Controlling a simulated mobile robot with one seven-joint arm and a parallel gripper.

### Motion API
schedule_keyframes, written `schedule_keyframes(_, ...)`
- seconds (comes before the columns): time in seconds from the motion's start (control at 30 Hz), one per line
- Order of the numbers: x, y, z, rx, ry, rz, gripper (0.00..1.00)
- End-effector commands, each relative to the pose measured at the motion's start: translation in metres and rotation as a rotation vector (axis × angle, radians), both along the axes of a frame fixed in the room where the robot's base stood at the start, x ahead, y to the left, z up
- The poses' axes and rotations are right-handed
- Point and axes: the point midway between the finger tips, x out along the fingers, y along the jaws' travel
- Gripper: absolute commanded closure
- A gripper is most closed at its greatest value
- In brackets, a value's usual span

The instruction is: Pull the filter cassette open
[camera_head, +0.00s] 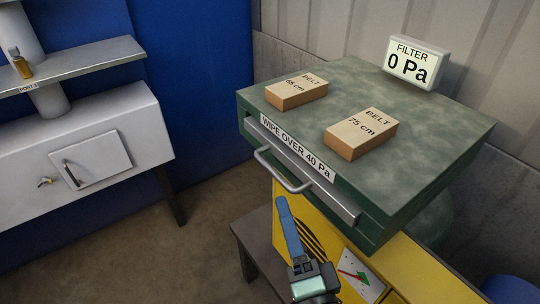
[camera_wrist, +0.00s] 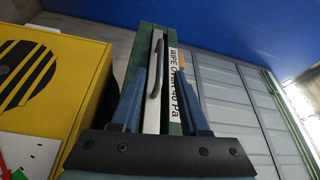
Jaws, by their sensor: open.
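The filter cassette (camera_head: 346,208) shows as a grey front strip set in the green housing (camera_head: 430,130), with a bar handle (camera_head: 283,172) on it. The cassette looks closed, its front lying along the housing's face. A label above it reads "WIPE OVER 40 Pa". My gripper (camera_head: 281,199) is open and empty, its blue fingers pointing up just below the handle. In the wrist view, the handle (camera_wrist: 155,66) appears between the two spread fingers of my gripper (camera_wrist: 164,72), beyond their tips. I cannot tell the exact gap to the handle.
On the housing lie two belt boxes, 65 cm (camera_head: 296,92) and 75 cm (camera_head: 361,133). The filter display (camera_head: 412,65) reads 0 Pa. A yellow panel (camera_head: 430,275) stands below the housing.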

Motion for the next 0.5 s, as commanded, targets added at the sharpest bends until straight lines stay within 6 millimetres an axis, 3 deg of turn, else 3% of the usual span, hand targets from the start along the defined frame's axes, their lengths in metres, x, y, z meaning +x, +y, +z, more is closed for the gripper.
schedule_keyframes(0.3, 0.063, 0.016, 0.009, -0.003, -0.005, 0.002, 0.55)
schedule_keyframes(0.5, 0.093, 0.023, 0.009, -0.002, -0.003, 0.001, 0.55)
